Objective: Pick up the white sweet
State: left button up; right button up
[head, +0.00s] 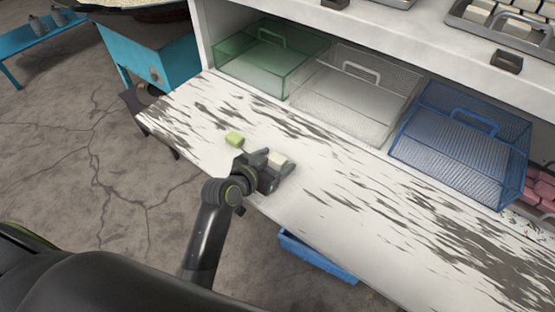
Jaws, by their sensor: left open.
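The white sweet (278,158) is a small pale block on the white, worn tabletop (340,190). My left gripper (276,164) is right at it, with its fingers open around or just beside the sweet. From this angle I cannot tell whether they touch it. Part of the sweet is hidden by the gripper. A green sweet (234,138) lies on the table just behind and left of the gripper. My right gripper does not show.
Green (262,57), white (345,100) and blue (457,150) wire baskets line the back of the table. A shelf with trays of white blocks (505,25) is above. Pink blocks (541,188) lie at far right. The table's right half is clear.

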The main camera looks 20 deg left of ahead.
pick_arm(q)
jog(key=c, duration=1.1)
jog(key=shift+o, duration=0.2)
notch_tip(320, 180, up, 10)
jog(key=shift+r+p, duration=0.1)
jog(key=shift+p, duration=0.7)
notch_tip(320, 180, up, 9)
jog(key=n+y+p, duration=0.1)
send_over(274, 161)
jog(key=w+a, duration=0.1)
jog(key=s+a+r+n+y+p, duration=0.1)
jog(key=a+r+n+y, duration=0.2)
jog(key=r, duration=0.7)
jog(key=shift+s+r+t+y+p, duration=0.2)
jog(key=shift+s+t+y+p, duration=0.1)
jog(key=shift+s, duration=0.1)
